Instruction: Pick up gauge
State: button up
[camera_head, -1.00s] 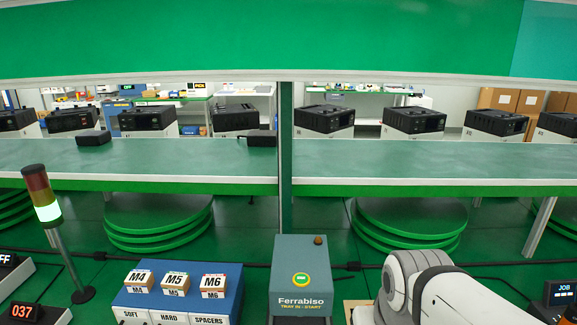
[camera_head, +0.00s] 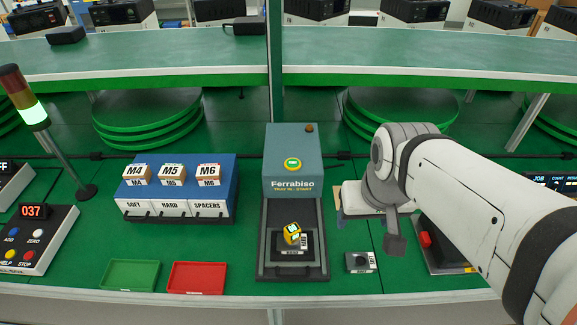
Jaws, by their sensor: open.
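My gripper (camera_head: 395,243) hangs at the end of my white arm, right of the Ferrabiso unit and above the green bench. It is open, seen edge-on, and nothing shows in it. No object is clearly readable as the gauge. A small yellow piece with a pale face (camera_head: 292,233) sits on a dark block in the Ferrabiso unit's tray (camera_head: 266,262), left of my gripper. A small grey block with a dark round top (camera_head: 361,262) lies on the bench, below and left of my gripper. A tan board (camera_head: 341,214) is partly hidden by my arm.
The Ferrabiso unit (camera_head: 292,160) stands at mid-bench. Left are a blue drawer box (camera_head: 226,190), a green tray (camera_head: 130,275), a red tray (camera_head: 197,278), a button box (camera_head: 45,240) and a signal lamp (camera_head: 25,98). A box with a red button (camera_head: 426,240) stands right.

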aim_at(292, 232)
jog(key=u, duration=1.4)
jog(key=k, duration=1.55)
jog(key=z, duration=0.75)
jog(key=i, duration=1)
jog(key=z, duration=0.05)
